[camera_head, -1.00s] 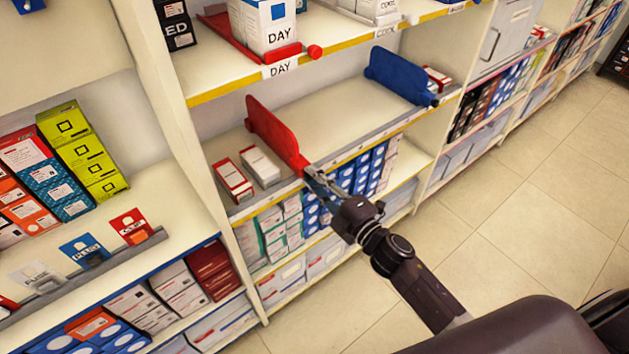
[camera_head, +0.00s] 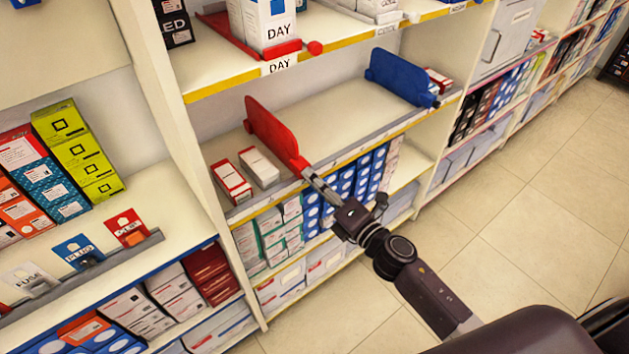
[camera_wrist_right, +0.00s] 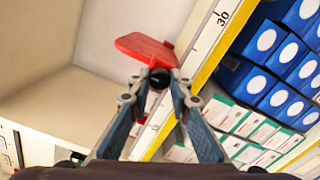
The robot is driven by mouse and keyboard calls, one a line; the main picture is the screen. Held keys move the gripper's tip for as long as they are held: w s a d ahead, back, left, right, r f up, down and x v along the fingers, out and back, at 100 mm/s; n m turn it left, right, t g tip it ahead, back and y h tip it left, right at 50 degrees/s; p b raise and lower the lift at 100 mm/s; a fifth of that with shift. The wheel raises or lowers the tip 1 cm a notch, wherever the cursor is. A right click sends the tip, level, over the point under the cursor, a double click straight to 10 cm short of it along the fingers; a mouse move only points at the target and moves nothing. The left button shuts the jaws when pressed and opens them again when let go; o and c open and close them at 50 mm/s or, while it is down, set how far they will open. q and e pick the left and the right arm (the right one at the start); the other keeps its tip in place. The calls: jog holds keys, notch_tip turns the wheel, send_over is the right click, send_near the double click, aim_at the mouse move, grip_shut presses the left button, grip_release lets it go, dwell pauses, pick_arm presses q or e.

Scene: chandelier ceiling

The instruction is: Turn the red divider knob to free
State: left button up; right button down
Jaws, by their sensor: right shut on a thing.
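The red divider (camera_head: 268,132) stands upright on the middle shelf, with its front end at the shelf's edge. It also shows in the right wrist view (camera_wrist_right: 143,45). Its knob (camera_wrist_right: 159,80) shows a dark round face in the right wrist view, right between my fingertips. My right gripper (camera_head: 311,179) is shut on the knob, with fingers (camera_wrist_right: 160,92) on either side of it. In the head view the fingers are seen nearly edge-on and partly hide the knob. I cannot read a free or locked mark. My left gripper is not in view.
A blue divider (camera_head: 400,78) stands farther right on the same shelf (camera_head: 335,105). Two small boxes (camera_head: 245,172) lie left of the red divider. Boxes fill the shelf below. Another red divider (camera_head: 240,40) is on the shelf above. The floor (camera_head: 520,215) is clear.

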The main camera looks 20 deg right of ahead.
dwell(0.4)
jog(key=c, duration=1.8)
grip_release()
jog(key=shift+o, duration=0.2)
jog(key=v, duration=1.2)
jog(key=s+d+f+m+g+h, duration=0.25)
jog(key=f+m, duration=0.25)
jog(key=f, duration=0.6)
jog(key=s+d+f+m+g+h, duration=0.1)
jog(key=s+f+m+g, duration=0.2)
jog(key=f, duration=0.8)
jog(key=s+d+f+m+g+h, duration=0.1)
jog(key=s+d+f+m+h, duration=0.15)
jog(key=f+m, duration=0.6)
jog(key=s+a+f+m+g, duration=0.2)
jog(key=s+f+m+g, duration=0.2)
jog(key=s+f, duration=0.7)
jog(key=s+a+f+m+g, duration=0.1)
jog(key=s+f+m+g, duration=0.2)
jog(key=s+f, duration=0.9)
jog(key=s+g, duration=0.2)
jog(key=s, duration=0.6)
jog(key=shift+a+f+m, duration=0.25)
jog(key=shift+a+m, duration=0.1)
jog(key=shift+a, duration=0.05)
